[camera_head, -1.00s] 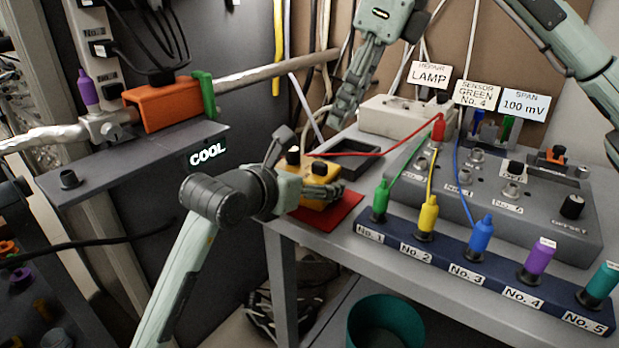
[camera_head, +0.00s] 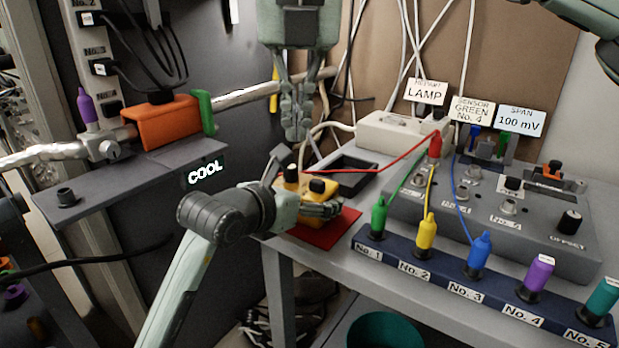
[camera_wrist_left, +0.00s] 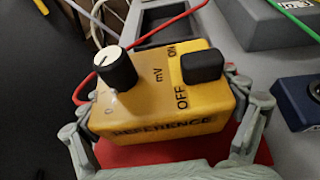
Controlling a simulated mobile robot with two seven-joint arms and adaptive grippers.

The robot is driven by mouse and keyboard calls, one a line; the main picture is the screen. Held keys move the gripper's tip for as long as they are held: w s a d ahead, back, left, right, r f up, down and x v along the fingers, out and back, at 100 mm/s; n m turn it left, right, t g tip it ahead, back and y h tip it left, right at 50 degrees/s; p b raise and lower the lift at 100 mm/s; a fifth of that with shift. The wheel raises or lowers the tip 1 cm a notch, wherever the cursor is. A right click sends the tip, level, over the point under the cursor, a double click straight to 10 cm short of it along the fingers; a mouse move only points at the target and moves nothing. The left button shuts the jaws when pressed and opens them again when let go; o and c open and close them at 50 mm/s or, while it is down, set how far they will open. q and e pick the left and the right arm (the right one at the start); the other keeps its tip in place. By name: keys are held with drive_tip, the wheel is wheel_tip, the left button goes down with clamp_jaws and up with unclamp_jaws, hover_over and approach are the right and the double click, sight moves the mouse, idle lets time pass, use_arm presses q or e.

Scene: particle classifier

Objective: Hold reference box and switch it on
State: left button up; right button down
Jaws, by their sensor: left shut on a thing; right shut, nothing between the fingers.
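The yellow reference box (camera_head: 318,204) stands over a red mat (camera_head: 345,223) at the table's left corner. In the left wrist view the box (camera_wrist_left: 165,108) shows a black knob with a white top (camera_wrist_left: 116,68) and a black switch (camera_wrist_left: 203,68) between the ON and OFF labels. I cannot tell which way the switch is set. My left gripper (camera_head: 302,193) has its fingers on opposite sides of the box and grips it. My right gripper (camera_head: 297,135) is shut and empty, pointing down above the box and apart from it.
A black tray (camera_head: 350,178) and a white power strip (camera_head: 392,138) lie behind the box. A grey panel (camera_head: 570,248) with cables and a blue plug rack (camera_head: 400,258) fill the table's right. A grey shelf with an orange block (camera_head: 165,122) stands left. A red cable passes behind the box.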

sight(317, 186)
drive_tip(key=m, duration=0.2)
drive_tip(key=m+h, duration=0.1)
drive_tip(key=m, duration=0.3)
drive_tip(key=shift+d+f+m+h, duration=0.1)
drive_tip(key=shift+d+m+h, duration=0.2)
drive_tip(key=shift+h, duration=0.1)
drive_tip(key=x, duration=1)
drive_tip(key=shift+w, duration=0.1)
